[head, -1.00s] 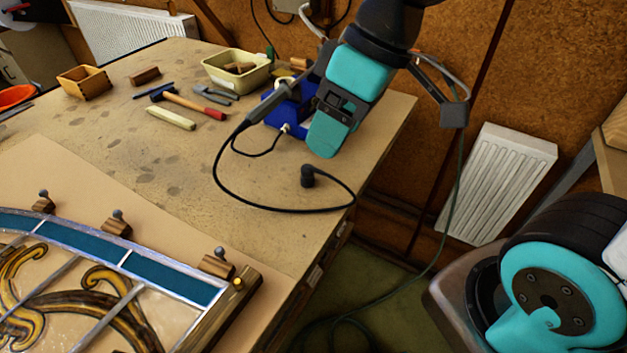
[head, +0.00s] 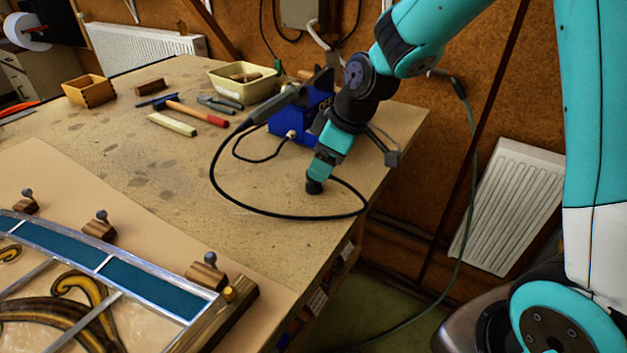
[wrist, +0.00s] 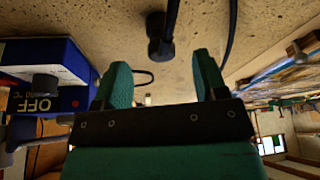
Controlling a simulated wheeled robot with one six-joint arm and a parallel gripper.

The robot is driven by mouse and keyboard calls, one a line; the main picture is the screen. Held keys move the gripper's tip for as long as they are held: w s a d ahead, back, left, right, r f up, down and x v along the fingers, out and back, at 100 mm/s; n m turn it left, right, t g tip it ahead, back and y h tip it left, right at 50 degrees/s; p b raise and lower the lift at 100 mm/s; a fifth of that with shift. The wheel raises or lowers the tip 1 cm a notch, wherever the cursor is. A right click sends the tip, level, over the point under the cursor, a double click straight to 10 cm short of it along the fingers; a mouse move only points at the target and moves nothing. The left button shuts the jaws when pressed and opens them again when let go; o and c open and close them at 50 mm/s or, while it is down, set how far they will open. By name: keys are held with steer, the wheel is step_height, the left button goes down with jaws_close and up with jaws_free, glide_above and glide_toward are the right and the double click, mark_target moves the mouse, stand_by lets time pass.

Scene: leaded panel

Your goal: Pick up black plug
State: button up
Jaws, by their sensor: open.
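The black plug (head: 314,186) stands on the tabletop near the table's right edge, on the end of a black cable. In the head view my gripper (head: 318,172) is right over it and hides its upper part. In the wrist view the plug (wrist: 160,48) lies ahead of the two teal fingers of my gripper (wrist: 158,75), roughly in line with the gap between them. The fingers are apart with nothing held between them. Whether they touch the plug cannot be told.
A blue box (head: 292,124) marked OFF stands close behind my gripper; it also shows in the wrist view (wrist: 50,62). The black cable (head: 240,207) loops over the table. Tools, a cream tub (head: 243,88) and a leaded panel (head: 150,287) lie further left.

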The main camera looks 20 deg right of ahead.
mark_target(314, 181)
steer(key=shift+w+a+p+x, duration=0.1)
steer(key=shift+a+p+x, duration=0.1)
steer(key=shift+x, duration=1.3)
steer(key=shift+w+a+p+x, duration=0.15)
steer(key=shift+a+p+x, duration=0.05)
steer(key=shift+x, duration=1.25)
steer(key=shift+r, duration=0.2)
steer(key=c, duration=1)
